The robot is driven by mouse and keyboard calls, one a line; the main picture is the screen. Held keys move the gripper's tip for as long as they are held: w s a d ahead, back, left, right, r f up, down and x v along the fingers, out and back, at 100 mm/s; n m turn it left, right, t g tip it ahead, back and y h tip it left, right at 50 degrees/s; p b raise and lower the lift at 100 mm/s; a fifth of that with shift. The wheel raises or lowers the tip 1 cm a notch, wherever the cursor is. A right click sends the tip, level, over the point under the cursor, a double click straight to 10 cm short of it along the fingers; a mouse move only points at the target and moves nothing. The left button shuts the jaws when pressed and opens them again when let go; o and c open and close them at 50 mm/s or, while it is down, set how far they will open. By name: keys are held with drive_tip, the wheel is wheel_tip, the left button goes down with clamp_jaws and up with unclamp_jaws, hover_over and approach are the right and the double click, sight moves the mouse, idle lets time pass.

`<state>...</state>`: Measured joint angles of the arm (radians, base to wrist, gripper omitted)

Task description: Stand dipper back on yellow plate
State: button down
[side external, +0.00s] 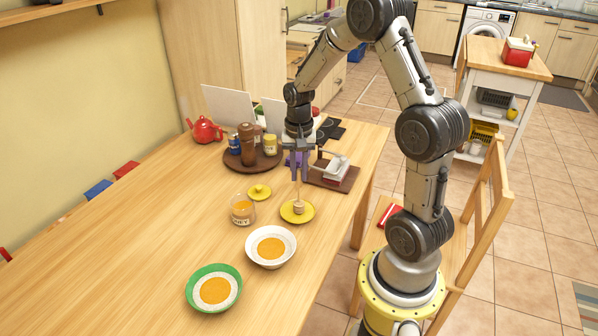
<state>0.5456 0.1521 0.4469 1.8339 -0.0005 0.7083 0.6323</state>
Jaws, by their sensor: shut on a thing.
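The honey dipper (298,207) is upright in my gripper, its ribbed head low over the middle of the yellow plate (308,216). I cannot tell whether the head touches the plate. My gripper (298,177) points straight down and is shut on the upper part of the dipper's handle. The yellow plate lies flat on the wooden table near its right edge.
A honey jar (242,211) and a yellow lid (259,192) are left of the plate. A white bowl (271,246) and a green bowl (213,288) are in front. Behind stand a round tray (233,162) with containers, a butter dish (334,170) and a red teapot (205,130).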

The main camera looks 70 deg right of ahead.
drive_tip(key=shift+f, duration=0.15)
drive_tip(key=c, duration=0.8)
unclamp_jaws()
wheel_tip(320, 180, up, 12)
drive_tip(key=s+a+r+n+t, duration=0.1)
drive_tip(key=s+a+r+n, duration=0.15)
drive_tip(key=a, duration=0.25)
drive_tip(key=s+a+r+n+t, duration=0.1)
drive_tip(key=s+a+r+n, duration=0.1)
drive_tip(key=a+r+n, duration=0.3)
drive_tip(key=s+a+f+n+t, duration=0.1)
drive_tip(key=s+a+n+t, duration=0.2)
drive_tip(key=s+a+n, duration=0.3)
drive_tip(key=s+a, duration=0.3)
drive_tip(key=s, duration=0.1)
drive_tip(key=shift+s+f+t, duration=0.2)
drive_tip(key=shift+f+t, duration=0.1)
drive_tip(key=shift+f, duration=0.05)
